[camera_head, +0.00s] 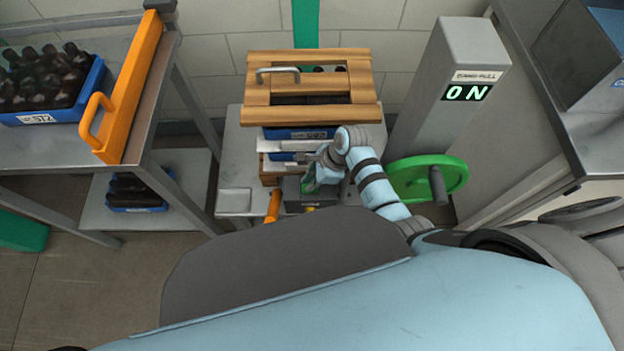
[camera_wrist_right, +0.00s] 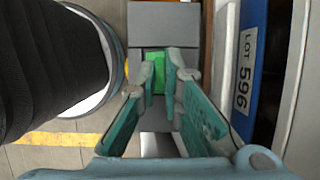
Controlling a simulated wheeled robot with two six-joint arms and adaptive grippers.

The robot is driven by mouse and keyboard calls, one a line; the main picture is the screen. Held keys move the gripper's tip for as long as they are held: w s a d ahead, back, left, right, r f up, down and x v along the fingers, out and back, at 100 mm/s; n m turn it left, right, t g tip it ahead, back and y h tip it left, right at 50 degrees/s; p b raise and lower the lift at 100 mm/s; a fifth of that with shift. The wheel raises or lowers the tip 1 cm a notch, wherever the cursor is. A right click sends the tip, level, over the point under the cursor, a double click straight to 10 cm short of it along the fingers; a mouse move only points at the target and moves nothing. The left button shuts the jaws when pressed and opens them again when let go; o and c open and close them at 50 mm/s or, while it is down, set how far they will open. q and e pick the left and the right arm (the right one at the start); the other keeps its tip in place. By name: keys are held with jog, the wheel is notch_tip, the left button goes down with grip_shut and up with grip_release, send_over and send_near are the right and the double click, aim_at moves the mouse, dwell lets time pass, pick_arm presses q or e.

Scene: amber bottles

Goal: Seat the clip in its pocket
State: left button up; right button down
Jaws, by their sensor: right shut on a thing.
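My right gripper (camera_head: 313,181) is low over a dark grey block (camera_head: 292,190) at the front of the grey stand. In the right wrist view, its teal fingers (camera_wrist_right: 164,75) are close together on a small bright green piece (camera_wrist_right: 155,58), which looks like the clip. The fingers hide part of it. Behind the green piece is a flat grey surface (camera_wrist_right: 165,22). I cannot make out the pocket clearly or tell whether the clip is in it. My left gripper is not in view.
A wooden crate (camera_head: 312,113) and blue trays (camera_head: 300,133) are stacked behind the gripper. A green handwheel (camera_head: 440,170) is close on the right, by a grey post (camera_head: 465,75) reading ON. An orange handle (camera_head: 273,206) stands left of the block.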

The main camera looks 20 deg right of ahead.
jog(key=shift+f, duration=0.4)
jog(key=c, duration=1.7)
grip_release()
jog(key=shift+o, duration=0.2)
jog(key=shift+r, duration=0.1)
